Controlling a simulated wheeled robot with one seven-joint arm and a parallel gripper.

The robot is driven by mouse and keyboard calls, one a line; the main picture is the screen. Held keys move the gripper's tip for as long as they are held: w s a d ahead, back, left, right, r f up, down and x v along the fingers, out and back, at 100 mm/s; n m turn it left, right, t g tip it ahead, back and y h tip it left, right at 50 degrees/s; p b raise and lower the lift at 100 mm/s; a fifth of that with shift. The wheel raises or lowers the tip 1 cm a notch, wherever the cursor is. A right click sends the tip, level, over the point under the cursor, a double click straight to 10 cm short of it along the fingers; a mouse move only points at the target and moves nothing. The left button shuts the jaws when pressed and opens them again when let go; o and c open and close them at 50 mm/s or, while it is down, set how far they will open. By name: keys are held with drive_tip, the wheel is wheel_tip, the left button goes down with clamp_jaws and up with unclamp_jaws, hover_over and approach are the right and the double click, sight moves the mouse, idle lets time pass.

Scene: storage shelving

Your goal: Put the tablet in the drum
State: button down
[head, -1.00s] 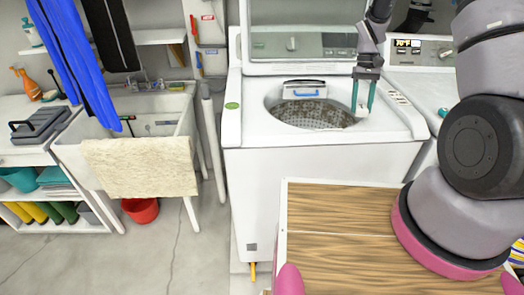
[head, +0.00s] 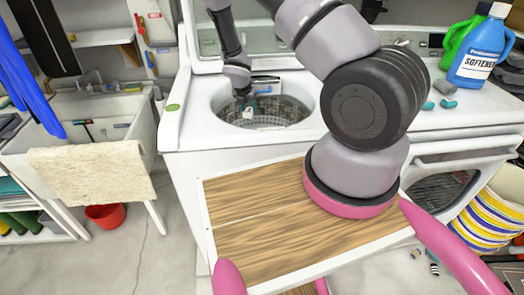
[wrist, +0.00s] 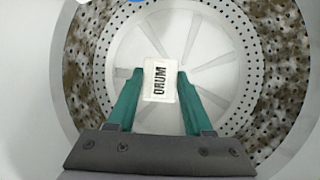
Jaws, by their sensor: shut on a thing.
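My gripper (head: 248,108) reaches down into the round opening of the top-loading washer. Its teal fingers are shut on a small white tablet (wrist: 160,92), at the fingertips in the wrist view. Clearance between tablet and floor is hard to judge.
The washer's white rim (head: 200,125) surrounds the opening, and its lid stands raised behind. A blue softener bottle (head: 481,50), a green bottle (head: 457,35) and small teal-grey pieces (head: 445,87) sit on the machine at right. A sink with a towel (head: 92,170) stands left.

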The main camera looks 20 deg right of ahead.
drive_tip(key=s+a+f+n+t+y, duration=0.1)
drive_tip(key=s+a+f+n+y, duration=0.2)
drive_tip(key=a+n, duration=0.5)
drive_tip(key=shift+n+y, duration=0.3)
drive_tip(key=shift+n, duration=0.6)
drive_tip(key=f, duration=0.3)
drive_tip(key=d+f, duration=0.1)
drive_tip(key=f, duration=0.5)
drive_tip(key=shift+w+d+f, duration=0.15)
drive_tip(key=shift+w+d, duration=0.25)
drive_tip(key=shift+f, duration=0.6)
drive_tip(key=shift+c, duration=1.5)
unclamp_jaws()
drive_tip(key=shift+r, duration=0.1)
